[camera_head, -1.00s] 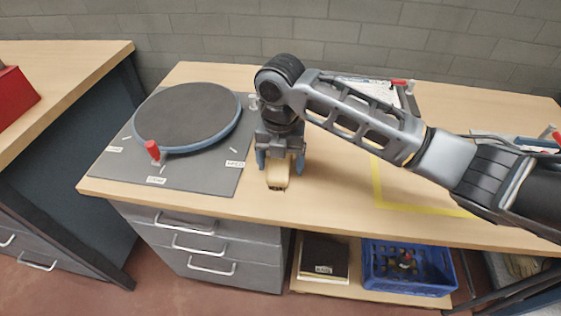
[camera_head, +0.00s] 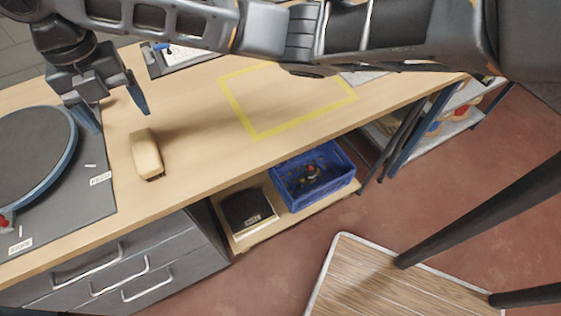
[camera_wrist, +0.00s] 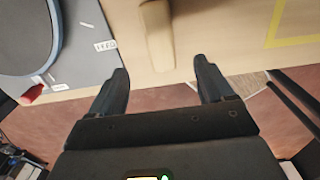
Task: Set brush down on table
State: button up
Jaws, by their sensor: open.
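The brush (camera_head: 147,153) has a pale wooden back and dark bristles at its near end. It lies on the wooden table (camera_head: 190,160), between the grey mat and the yellow taped outline. My gripper (camera_head: 118,118) is open and empty, above the table and apart from the brush. In the wrist view the brush (camera_wrist: 157,35) lies ahead of the gap between the two spread fingers (camera_wrist: 162,82).
A round dark turntable (camera_head: 35,150) sits on a grey mat (camera_head: 95,205) at the left. A yellow taped outline (camera_head: 300,118) marks bare table at the right. Drawers and a shelf with a blue crate (camera_head: 318,187) and a dark box (camera_head: 246,212) are below.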

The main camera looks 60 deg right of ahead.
jog(key=s+a+f+m+t+y, duration=0.25)
jog(key=a+m, duration=0.25)
jog(key=a, duration=0.3)
jog(key=s+a+f+m+t+y, duration=0.1)
jog(key=a+m+t+y, duration=0.25)
jog(key=a, duration=0.35)
jog(key=s+a+f+m+t+y, duration=0.1)
jog(key=s+a+m+t+y, duration=0.15)
jog(key=a+m, duration=0.4)
jog(key=s+d+f+m+t+h, duration=0.3)
jog(key=s+d+m, duration=0.3)
jog(key=s, duration=0.4)
jog(key=s+d+f+m+t+h, duration=0.25)
jog(key=s+d+m, duration=0.3)
jog(key=s, duration=0.45)
jog(key=s+d+r+m+h, duration=0.1)
jog(key=s+d+r, duration=0.2)
jog(key=s+d, duration=0.2)
jog(key=s+d+r+m+h, duration=0.1)
jog(key=s+d+r, duration=0.3)
jog(key=s, duration=0.6)
jog(key=shift+d+t+h, duration=0.4)
jog(key=shift+d+h, duration=0.1)
jog(key=shift+d, duration=0.25)
